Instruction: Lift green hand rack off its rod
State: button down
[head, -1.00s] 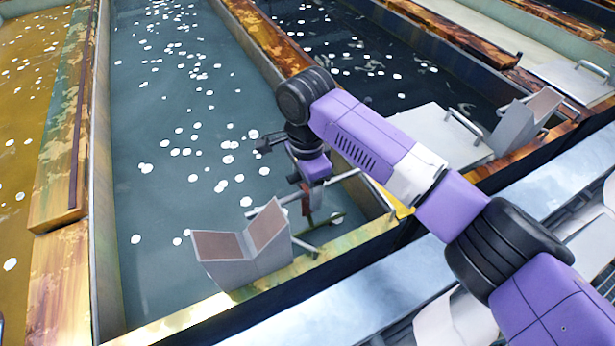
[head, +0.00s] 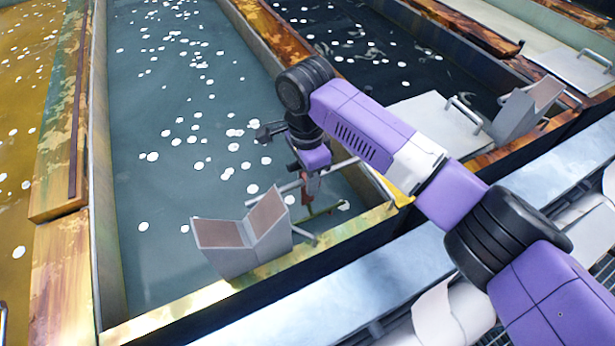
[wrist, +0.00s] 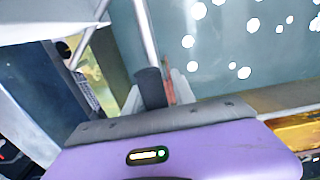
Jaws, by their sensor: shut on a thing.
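My gripper (head: 311,174) hangs over the near right corner of the blue-grey tank, shut on the upper part of the hand rack. Most of the hand rack is hidden. A reddish upright part (head: 305,192) and a thin green bar (head: 322,212) show below my gripper, close to the water. A pale metal rod (head: 345,163) passes beside my gripper. In the wrist view one dark finger (wrist: 151,88) stands beside a reddish strip (wrist: 170,90), with pale rods behind. I cannot tell whether the rack still touches the rod.
A grey V-shaped saddle (head: 230,250) stands on the tank's near rim, just left of my gripper. A second saddle (head: 522,112) and a pale lid with a handle (head: 435,130) are to the right. Open water (head: 180,95) lies beyond.

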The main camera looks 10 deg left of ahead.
dwell(0.9)
jog(key=c, duration=1.8)
grip_release()
grip_shut()
jog(key=shift+r, duration=0.1)
jog(key=shift+r, duration=0.1)
jog(key=shift+r+p, duration=1.8)
jog(key=shift+p, duration=0.6)
jog(key=shift+w, duration=0.1)
